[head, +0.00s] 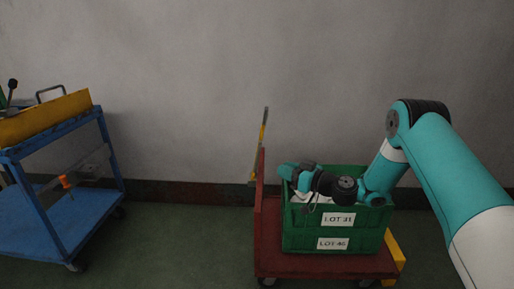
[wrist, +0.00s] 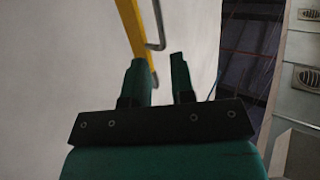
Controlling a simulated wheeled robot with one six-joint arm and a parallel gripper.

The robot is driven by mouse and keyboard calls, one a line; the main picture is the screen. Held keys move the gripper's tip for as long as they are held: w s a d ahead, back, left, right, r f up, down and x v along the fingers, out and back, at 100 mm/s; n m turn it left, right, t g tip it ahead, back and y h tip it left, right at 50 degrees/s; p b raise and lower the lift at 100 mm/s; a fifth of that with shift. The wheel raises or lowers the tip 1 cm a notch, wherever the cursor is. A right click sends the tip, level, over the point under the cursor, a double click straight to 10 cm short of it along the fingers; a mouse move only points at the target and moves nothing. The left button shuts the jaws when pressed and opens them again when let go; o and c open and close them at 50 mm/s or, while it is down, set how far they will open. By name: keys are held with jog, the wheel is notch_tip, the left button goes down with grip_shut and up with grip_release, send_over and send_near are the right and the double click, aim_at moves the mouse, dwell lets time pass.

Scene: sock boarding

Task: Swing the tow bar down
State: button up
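The tow bar (head: 263,135) stands nearly upright at the left end of the red cart (head: 325,265), yellow with a dark upper end. In the wrist view the yellow bar (wrist: 133,25) runs down toward my fingers, with a bent grey rod (wrist: 158,25) beside it. My gripper (head: 283,171) is over the left part of the green crate, to the right of the bar and lower than its top. In the wrist view my gripper (wrist: 160,70) has its two fingers apart. The bar shows beyond the gap; I cannot tell whether it lies between the fingers.
Green crates (head: 305,231) labelled LOT 31 and LOT 46 sit on the red cart, under my arm. A yellow part (head: 394,245) shows at the cart's right end. A blue trolley (head: 60,215) stands far left. Green floor between them is clear; a grey wall is behind.

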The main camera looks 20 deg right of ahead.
aim_at(257, 159)
jog(key=b+x, duration=0.3)
jog(key=x, duration=0.7)
jog(key=shift+w+a+f, duration=0.1)
jog(key=shift+w+a, duration=0.35)
jog(key=shift+w, duration=0.15)
grip_shut()
